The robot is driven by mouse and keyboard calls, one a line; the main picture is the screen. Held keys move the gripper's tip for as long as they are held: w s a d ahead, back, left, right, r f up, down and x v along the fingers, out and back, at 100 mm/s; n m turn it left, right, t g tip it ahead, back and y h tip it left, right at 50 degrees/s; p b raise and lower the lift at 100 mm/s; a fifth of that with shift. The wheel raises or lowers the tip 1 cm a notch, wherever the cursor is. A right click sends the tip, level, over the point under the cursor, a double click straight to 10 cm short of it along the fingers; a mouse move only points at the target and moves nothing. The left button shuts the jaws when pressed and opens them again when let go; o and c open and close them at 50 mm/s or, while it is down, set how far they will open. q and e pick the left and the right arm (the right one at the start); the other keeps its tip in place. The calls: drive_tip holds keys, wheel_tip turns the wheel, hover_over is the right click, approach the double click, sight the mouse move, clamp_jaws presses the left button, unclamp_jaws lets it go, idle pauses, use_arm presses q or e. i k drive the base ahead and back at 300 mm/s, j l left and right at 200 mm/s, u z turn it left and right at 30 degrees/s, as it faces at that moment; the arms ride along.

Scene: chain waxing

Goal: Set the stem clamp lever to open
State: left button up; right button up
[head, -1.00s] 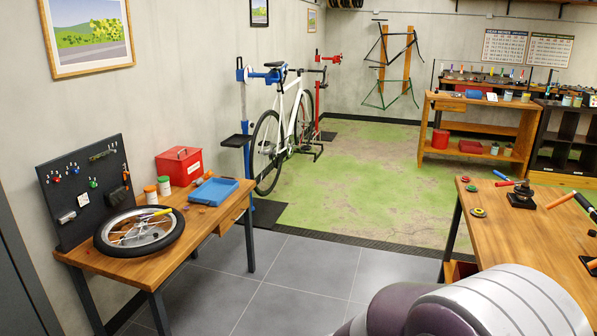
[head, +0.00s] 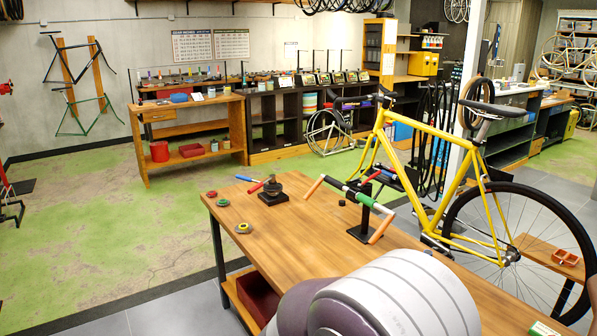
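A black stand (head: 362,220) on the wooden workbench (head: 300,248) holds a handlebar (head: 340,187) with orange, green and white sections. A short red lever (head: 371,177) sticks up by the bar at the top of this stand. To its left, a small black block (head: 272,194) carries another red lever (head: 257,188) angled down to the left. I cannot tell for certain which red lever is the stem clamp lever, or whether either is open. Neither gripper shows; only a grey and white ribbed part of my arm covers the bench's near edge.
Several small round parts (head: 243,228) and a blue-handled tool (head: 249,179) lie on the bench's left. A yellow bicycle (head: 452,190) stands close behind the bench on the right. Green floor (head: 110,220) lies open to the left.

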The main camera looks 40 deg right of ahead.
sight(361, 185)
drive_tip(key=i+z, duration=0.15)
drive_tip(key=i, duration=0.6)
drive_tip(key=i+j+z, duration=0.15)
drive_tip(key=i, duration=0.55)
